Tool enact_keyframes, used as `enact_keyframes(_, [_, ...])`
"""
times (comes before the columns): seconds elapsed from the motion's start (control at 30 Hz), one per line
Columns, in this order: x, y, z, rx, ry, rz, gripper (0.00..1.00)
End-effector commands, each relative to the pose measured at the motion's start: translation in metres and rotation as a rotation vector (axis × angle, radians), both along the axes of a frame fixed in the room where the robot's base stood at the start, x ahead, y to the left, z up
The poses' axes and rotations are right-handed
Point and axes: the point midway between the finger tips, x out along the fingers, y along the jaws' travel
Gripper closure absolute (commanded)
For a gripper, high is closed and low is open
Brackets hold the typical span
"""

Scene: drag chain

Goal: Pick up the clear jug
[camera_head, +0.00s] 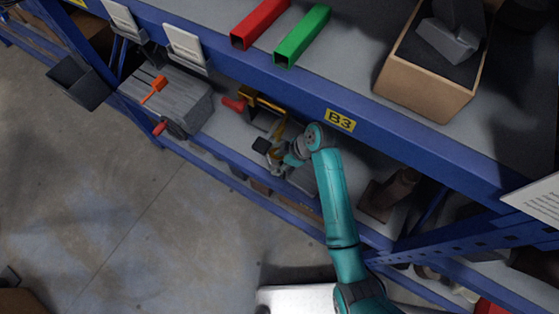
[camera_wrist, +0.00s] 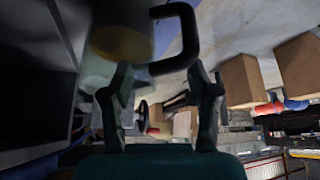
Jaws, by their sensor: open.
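The clear jug (camera_wrist: 92,62) is at the top left of the wrist view, cut off by the frame edge. Its see-through body has a yellowish round part (camera_wrist: 122,42). A black C-shaped handle (camera_wrist: 190,38) is beside it at the top middle. My gripper (camera_wrist: 160,78) is open, with its fingers apart just below the handle in the picture and nothing seen between them. In the head view my gripper (camera_head: 277,157) reaches into the lower shelf under the B3 label. I cannot make out the jug clearly there.
The blue shelf beam with the B3 label (camera_head: 341,120) runs above my gripper. A grey machine block (camera_head: 168,103) and a yellow frame (camera_head: 262,106) are to the left. A brown bottle-shaped thing (camera_head: 392,190) is to the right. Cardboard boxes (camera_wrist: 242,80) show in the wrist view.

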Motion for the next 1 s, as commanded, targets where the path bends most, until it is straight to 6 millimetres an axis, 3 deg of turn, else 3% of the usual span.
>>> enact_keyframes(0.27, [0.0003, 0.0018, -0.0031, 0.0, 0.0, 0.0, 0.4])
enact_keyframes(0.5, [0.0003, 0.0015, -0.003, -0.001, 0.0, 0.0, 0.98])
enact_keyframes(0.53, [0.0002, 0.0016, -0.0031, -0.001, 0.0, 0.0, 1.0])
enact_keyframes(1.0, [-0.0007, 0.0014, -0.0041, -0.001, 0.003, -0.001, 1.0])
